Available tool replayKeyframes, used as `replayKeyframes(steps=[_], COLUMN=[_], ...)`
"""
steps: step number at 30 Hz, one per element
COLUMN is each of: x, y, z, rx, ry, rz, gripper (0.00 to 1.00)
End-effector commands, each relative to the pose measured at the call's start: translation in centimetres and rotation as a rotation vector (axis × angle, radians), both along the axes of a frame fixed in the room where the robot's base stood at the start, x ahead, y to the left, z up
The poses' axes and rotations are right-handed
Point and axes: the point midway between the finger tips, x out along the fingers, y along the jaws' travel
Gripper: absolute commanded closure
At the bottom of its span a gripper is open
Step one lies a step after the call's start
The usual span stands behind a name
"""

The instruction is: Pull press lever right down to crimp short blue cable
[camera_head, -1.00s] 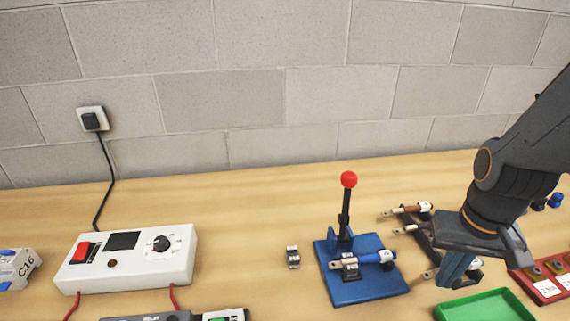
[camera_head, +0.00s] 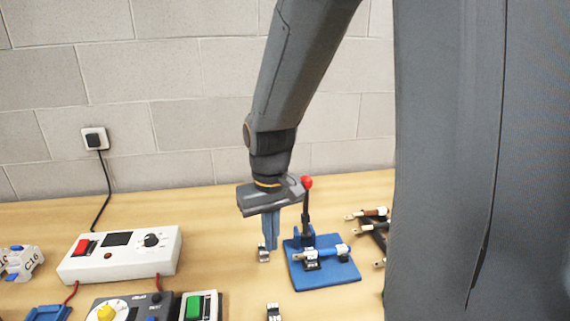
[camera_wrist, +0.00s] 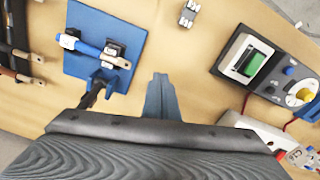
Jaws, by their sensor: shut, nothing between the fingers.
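The blue press (camera_head: 335,272) stands on the bench in the head view, with its upright black lever (camera_head: 306,212) topped by a red knob (camera_head: 307,182). The short blue cable (camera_head: 335,250) lies across the press in its die, its metal lug at the left. In the wrist view the cable (camera_wrist: 92,48) and press base (camera_wrist: 80,66) show at upper left; the lever is partly hidden by my gripper body. My gripper (camera_head: 270,246) points down just left of the lever, apart from the press. Its blue fingers (camera_wrist: 160,78) are together and empty.
Cables in a rack (camera_head: 374,225) lie right of the press. My own body hides the right side.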

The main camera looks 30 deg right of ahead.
Motion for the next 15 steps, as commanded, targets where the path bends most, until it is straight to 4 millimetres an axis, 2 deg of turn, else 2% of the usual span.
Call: replayKeyframes(steps=[1, 6, 9, 12, 15], x=[2.5, 8.9, 11.5, 13.1, 14.0], y=[-1.2, -5.6, -8.3, -10.4, -12.0], z=[2.3, 9.8, 14.1, 17.6, 20.1], rx=[-0.002, -0.009, -0.011, -0.013, -0.013], ry=[0.004, 0.048, 0.073, 0.094, 0.109], rz=[-0.014, -0.052, -0.072, -0.088, -0.101], gripper=[1.0, 1.0, 1.0, 1.0, 1.0])
